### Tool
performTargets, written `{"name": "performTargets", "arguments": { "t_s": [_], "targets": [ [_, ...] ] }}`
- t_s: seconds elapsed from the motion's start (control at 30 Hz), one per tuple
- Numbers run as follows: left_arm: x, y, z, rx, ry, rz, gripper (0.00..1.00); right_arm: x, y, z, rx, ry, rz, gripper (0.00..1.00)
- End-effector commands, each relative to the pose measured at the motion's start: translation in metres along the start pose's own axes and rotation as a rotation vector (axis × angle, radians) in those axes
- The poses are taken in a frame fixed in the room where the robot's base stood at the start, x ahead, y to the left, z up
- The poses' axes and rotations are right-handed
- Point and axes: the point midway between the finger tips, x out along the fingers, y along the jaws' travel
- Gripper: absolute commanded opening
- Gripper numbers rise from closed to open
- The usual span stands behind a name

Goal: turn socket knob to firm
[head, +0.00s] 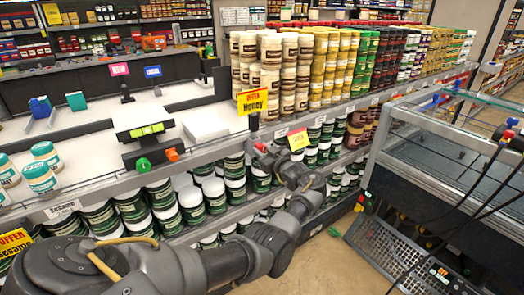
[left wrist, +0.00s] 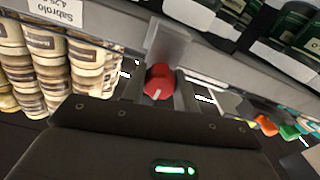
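A red knob (left wrist: 160,81) with a white mark sits on a grey mount (left wrist: 166,42) in the left wrist view. My left gripper (left wrist: 160,94) has one finger on either side of the red knob. The fingers stand apart, and I cannot tell whether they touch it. In the head view my left gripper (head: 267,152) is at the shelf edge below the Honey sign, and the arm hides much of this spot. A green knob (head: 143,165) and an orange knob (head: 173,155) sit on the counter's front edge to the left. My right gripper is not in view.
Stacked jars (head: 272,75) stand behind the gripper, and green jars (head: 160,200) fill the shelf below. A small display (head: 145,131) stands above the green and orange knobs. A glass-topped case (head: 440,150) is on the right. White counter space lies at the left.

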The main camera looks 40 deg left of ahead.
Motion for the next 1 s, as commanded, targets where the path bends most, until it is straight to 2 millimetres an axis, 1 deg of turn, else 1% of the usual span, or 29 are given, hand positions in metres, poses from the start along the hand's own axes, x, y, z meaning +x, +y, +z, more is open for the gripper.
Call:
{"name": "performTargets", "arguments": {
  "t_s": [0.07, 0.27, 0.47, 0.67, 1.0],
  "targets": [
    [0.0, 0.0, 0.0, 0.0, 0.0, 0.001, 0.07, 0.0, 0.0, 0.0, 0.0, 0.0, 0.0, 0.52],
    [0.0, 0.0, 0.0, 0.017, 0.0, 0.001, 0.08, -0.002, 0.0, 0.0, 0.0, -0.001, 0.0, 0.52],
    [0.0, 0.0, -0.001, 0.097, 0.0, 0.0, 0.08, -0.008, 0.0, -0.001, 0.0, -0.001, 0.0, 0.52],
    [0.0, 0.0, -0.003, 0.249, 0.001, -0.001, 0.08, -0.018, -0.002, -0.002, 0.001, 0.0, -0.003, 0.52],
    [0.0, 0.0, -0.003, 0.572, 0.001, -0.001, 0.08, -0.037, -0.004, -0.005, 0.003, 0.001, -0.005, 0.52]
  ]
}}
